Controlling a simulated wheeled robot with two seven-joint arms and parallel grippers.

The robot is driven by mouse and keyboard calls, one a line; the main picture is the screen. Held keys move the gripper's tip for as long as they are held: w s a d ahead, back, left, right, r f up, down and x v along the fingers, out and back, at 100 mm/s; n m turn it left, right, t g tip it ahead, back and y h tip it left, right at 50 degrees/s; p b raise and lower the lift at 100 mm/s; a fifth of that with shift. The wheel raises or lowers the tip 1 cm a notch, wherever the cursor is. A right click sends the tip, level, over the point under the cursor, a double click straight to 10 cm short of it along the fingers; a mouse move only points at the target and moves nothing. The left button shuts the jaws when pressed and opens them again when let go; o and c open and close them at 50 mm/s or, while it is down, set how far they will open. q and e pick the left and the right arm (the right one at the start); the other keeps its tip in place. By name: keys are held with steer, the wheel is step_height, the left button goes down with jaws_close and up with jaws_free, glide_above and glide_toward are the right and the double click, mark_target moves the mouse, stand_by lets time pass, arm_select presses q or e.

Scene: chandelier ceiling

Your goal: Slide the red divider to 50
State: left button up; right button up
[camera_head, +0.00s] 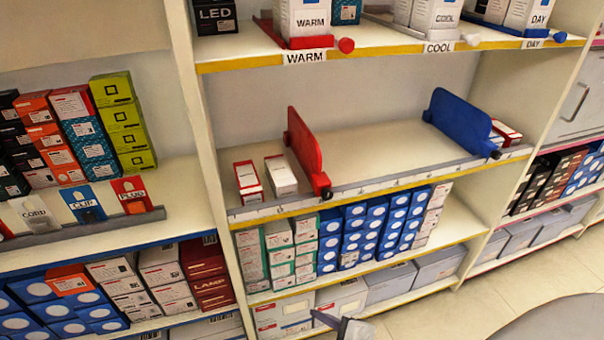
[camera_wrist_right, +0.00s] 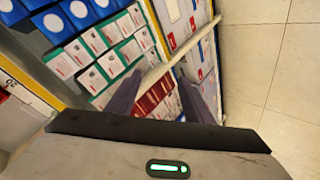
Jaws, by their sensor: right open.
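The red divider (camera_head: 302,146) stands upright on the middle shelf, left of centre, with a dark knob (camera_head: 326,193) at its front end. It rides on a pale marked rail (camera_head: 375,187) along the shelf's front edge; the numbers are too small to read. A blue divider (camera_head: 460,121) stands further right on the same rail. My right gripper (camera_head: 335,322) shows at the bottom of the head view, below and in front of the shelf, apart from the divider. In the right wrist view its fingers (camera_wrist_right: 160,98) are spread, with nothing held. My left gripper is not in view.
Two white-and-red boxes (camera_head: 281,174) stand left of the red divider. The shelf surface (camera_head: 385,145) between the dividers is bare. Boxes fill the shelf below, and red, white and blue trays (camera_head: 305,38) sit above. A dark grey rounded shape (camera_head: 555,318) is at bottom right.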

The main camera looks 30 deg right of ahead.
steer(key=w+d+r+n+t+h, duration=0.2)
steer(key=w+d+r+n+t, duration=0.1)
steer(key=w+d+r+n, duration=0.5)
steer(key=n+t+h+b, duration=0.1)
steer(key=n+t+h, duration=0.25)
steer(key=n, duration=1.15)
glide_toward(320, 175)
steer(key=shift+w+d+f+t, duration=0.25)
steer(key=shift+w, duration=0.3)
steer(key=x, duration=1)
steer(key=shift+w+a, duration=0.1)
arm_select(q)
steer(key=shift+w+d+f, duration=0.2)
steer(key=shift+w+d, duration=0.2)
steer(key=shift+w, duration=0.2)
arm_select(e)
jaws_close()
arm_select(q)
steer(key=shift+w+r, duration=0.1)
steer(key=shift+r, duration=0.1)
